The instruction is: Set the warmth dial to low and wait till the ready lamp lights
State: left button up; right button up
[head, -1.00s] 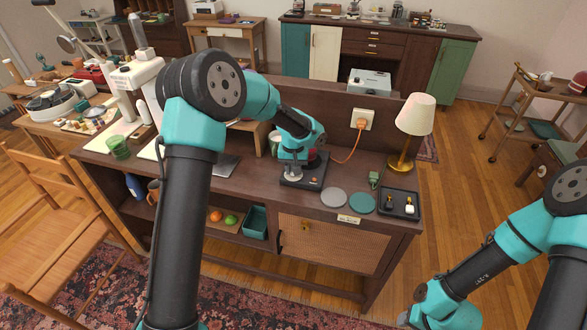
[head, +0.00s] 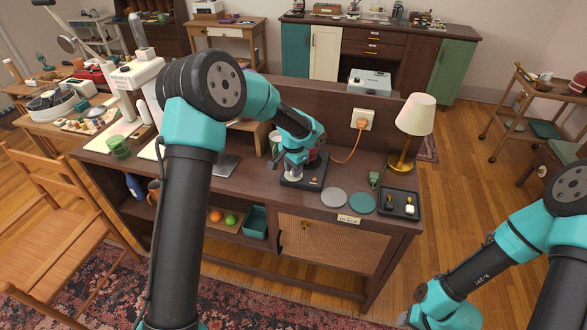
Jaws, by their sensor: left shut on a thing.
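A small dark warmer base (head: 308,183) sits on the sideboard top, with a small orange-red spot (head: 316,181) on its front right. My left gripper (head: 292,173) is over the left part of the base, pointing down and shut on a small silvery knob-like part there, which looks like the dial. The fingers and wrist hide most of the dial, so its setting cannot be read. A dark red thing shows behind the gripper on the base. My right arm is at the lower right, with its gripper (head: 415,318) low at the picture's bottom edge, its fingers not clear.
A grey disc (head: 333,197) and a green disc (head: 362,203) lie right of the base. A dark tray (head: 400,203) with small items and a lamp (head: 414,118) stand further right. An orange cord (head: 350,148) runs from the wall socket (head: 362,119) behind.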

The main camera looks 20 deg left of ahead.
dwell(0.3)
pick_arm(q)
jog(key=o, duration=0.9)
jog(key=shift+o, duration=0.2)
jog(key=shift+r, duration=0.1)
notch_tip(320, 180, up, 17)
jog(key=shift+r, duration=0.15)
dwell(0.4)
